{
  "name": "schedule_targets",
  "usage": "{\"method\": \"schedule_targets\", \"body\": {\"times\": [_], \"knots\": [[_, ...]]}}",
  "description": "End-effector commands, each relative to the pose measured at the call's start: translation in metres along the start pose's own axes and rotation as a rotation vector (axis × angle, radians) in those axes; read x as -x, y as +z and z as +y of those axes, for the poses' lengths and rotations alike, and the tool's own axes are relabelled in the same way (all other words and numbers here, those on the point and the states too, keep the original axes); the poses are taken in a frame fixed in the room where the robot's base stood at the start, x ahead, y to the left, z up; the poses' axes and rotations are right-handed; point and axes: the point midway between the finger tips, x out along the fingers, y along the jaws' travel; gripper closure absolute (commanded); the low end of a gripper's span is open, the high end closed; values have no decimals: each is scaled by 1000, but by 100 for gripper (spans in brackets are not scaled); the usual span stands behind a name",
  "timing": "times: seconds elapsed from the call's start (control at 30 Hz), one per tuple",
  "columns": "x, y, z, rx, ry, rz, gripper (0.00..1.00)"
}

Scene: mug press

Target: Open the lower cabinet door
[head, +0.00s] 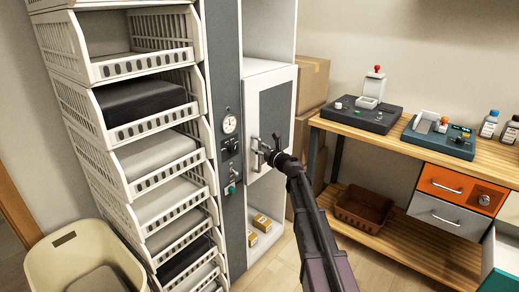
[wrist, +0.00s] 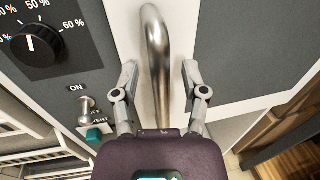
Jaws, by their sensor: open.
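A white-framed cabinet door with a grey panel (head: 271,108) stands in the middle of the head view, right of a grey control column. Its metal bar handle (wrist: 157,50) runs lengthwise between my fingers in the wrist view. My gripper (head: 268,153) is at the handle, by the door's lower left side. It is open, with one finger on each side of the bar and a gap on both sides. The gripper's body hides the near end of the handle. I cannot tell whether the door is ajar.
The control column carries a dial (wrist: 37,45) and a toggle switch (wrist: 87,104) close left of my gripper. White basket shelves (head: 150,160) stand left. A wooden workbench (head: 400,148) and cardboard boxes (head: 311,82) stand right. Small boxes (head: 261,222) lie in an open compartment below the door.

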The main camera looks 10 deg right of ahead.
Motion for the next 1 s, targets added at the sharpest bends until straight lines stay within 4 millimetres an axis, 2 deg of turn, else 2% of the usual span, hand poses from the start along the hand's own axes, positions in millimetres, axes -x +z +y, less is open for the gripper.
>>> {"method": "schedule_targets", "body": {"times": [0.33,0.37,0.5,0.53,0.57,1.0], "knots": [[-2,0,0,0,-1,0,43],[-2,0,0,0,-1,0,46],[-2,0,0,0,-1,0,88],[-2,0,0,0,-1,0,97],[-2,0,0,0,-1,0,100],[0,0,2,0,17,0,100]]}}
